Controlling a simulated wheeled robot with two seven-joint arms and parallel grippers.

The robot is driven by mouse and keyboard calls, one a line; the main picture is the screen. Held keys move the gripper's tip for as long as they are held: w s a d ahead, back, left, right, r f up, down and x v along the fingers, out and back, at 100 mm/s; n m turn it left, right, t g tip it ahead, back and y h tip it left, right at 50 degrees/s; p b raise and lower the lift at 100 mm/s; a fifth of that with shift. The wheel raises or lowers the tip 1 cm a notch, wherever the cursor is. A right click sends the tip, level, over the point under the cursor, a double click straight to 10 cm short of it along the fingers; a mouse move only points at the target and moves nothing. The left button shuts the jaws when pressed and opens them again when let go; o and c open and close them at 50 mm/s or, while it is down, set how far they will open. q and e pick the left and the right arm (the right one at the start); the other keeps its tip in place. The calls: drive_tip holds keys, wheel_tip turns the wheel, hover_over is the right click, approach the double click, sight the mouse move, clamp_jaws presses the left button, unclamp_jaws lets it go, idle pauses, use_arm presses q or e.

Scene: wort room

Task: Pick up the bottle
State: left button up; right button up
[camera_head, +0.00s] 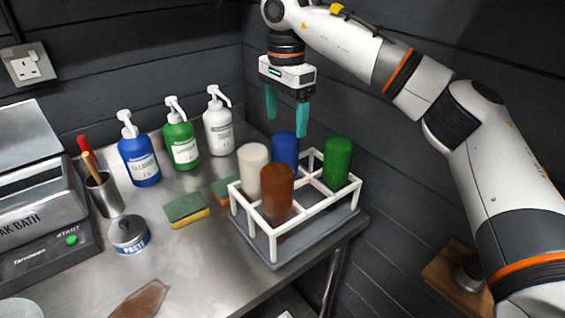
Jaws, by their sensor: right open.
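A white rack (268,237) on the steel counter holds upright bottles with rounded tops: a white one (251,168), a blue one (285,149), a brown one (277,193) and a green one (338,158). Three pump bottles stand against the back wall: blue (140,162), green (181,144) and white (218,128). My right gripper (287,119) points down with its teal fingers apart and nothing between them. It appears above the blue rack bottle; the exact height gap is hard to tell. The lower parts of the rack bottles are partly hidden by the rack. My left gripper is out of view.
Sponges (186,209) lie left of the rack. A lidded tin (129,234), a metal cup with sticks (104,194) and a bath machine (40,220) stand farther left. A brown patch (141,300) lies in front. The rack is near the counter's right edge.

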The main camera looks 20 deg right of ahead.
sight(286, 137)
drive_tip(key=f, duration=0.3)
drive_tip(key=shift+s+f, duration=0.2)
drive_tip(key=shift+s, duration=0.15)
drive_tip(key=shift+w+f+p, duration=0.2)
drive_tip(key=shift+f+p, duration=0.15)
drive_tip(key=shift+f, duration=0.3)
wheel_tip(286, 137, down, 4)
drive_tip(key=shift+r+p, duration=0.25)
drive_tip(key=shift+p, duration=0.2)
drive_tip(key=shift+f, duration=0.45)
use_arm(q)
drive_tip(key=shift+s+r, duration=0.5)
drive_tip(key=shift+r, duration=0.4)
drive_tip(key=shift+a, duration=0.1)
use_arm(e)
drive_tip(key=shift+c, duration=0.5)
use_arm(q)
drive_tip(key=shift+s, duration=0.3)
use_arm(e)
drive_tip(key=c, duration=1.1)
